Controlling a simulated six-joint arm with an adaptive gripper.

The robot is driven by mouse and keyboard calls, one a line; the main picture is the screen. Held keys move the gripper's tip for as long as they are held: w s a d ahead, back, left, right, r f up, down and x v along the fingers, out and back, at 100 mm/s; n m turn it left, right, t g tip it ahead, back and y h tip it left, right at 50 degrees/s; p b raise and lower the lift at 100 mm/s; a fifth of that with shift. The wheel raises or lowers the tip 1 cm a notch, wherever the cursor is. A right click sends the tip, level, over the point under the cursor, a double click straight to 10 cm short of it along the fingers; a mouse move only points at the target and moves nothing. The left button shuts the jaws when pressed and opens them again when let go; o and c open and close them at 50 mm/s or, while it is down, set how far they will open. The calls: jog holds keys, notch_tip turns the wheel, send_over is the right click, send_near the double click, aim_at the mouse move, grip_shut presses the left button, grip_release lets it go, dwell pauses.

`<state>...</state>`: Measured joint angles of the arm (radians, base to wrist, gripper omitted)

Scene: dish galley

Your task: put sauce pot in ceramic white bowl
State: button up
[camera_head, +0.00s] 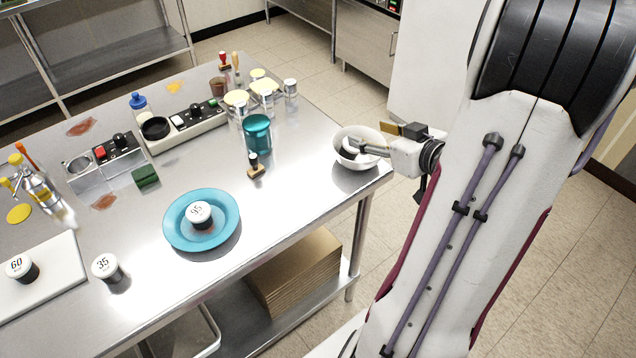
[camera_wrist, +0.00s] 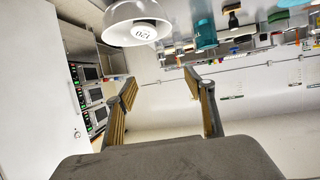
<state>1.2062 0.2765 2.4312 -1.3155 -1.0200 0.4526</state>
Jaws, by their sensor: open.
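The ceramic white bowl (camera_head: 366,163) stands near the right corner of the steel table, and its rim also shows at the top of the wrist view (camera_wrist: 112,14). A sauce pot with a white lid (camera_head: 350,147) sits inside the bowl; in the wrist view its lid (camera_wrist: 143,32) reads 120. My gripper (camera_head: 368,146) is at the right side of the bowl, its fingers over the rim. In the wrist view its two fingers (camera_wrist: 160,86) are spread with nothing between them. Whether a finger touches the bowl or pot I cannot tell.
A blue plate (camera_head: 175,232) holds a pot (camera_head: 200,213) marked 95. Pots marked 35 (camera_head: 106,268) and 60 (camera_head: 20,268) stand at left, the latter on a white board (camera_head: 50,285). A teal canister (camera_head: 257,135) and a stamp (camera_head: 255,168) stand left of the bowl.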

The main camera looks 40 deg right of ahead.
jog(key=w+a+r+g+h, duration=0.2)
jog(key=a+r+g+h, duration=0.2)
jog(key=a+r, duration=0.45)
jog(key=s+a+g+y, duration=0.2)
jog(key=s+a, duration=0.5)
jog(key=a, duration=0.5)
jog(key=s+a+n+g+y, duration=0.1)
jog(key=s+a+y, duration=0.2)
jog(key=s+a, duration=0.5)
jog(key=a, duration=0.4)
jog(key=shift+s+f+g, duration=0.25)
jog(key=shift+s+g, duration=0.05)
jog(key=shift+g, duration=0.1)
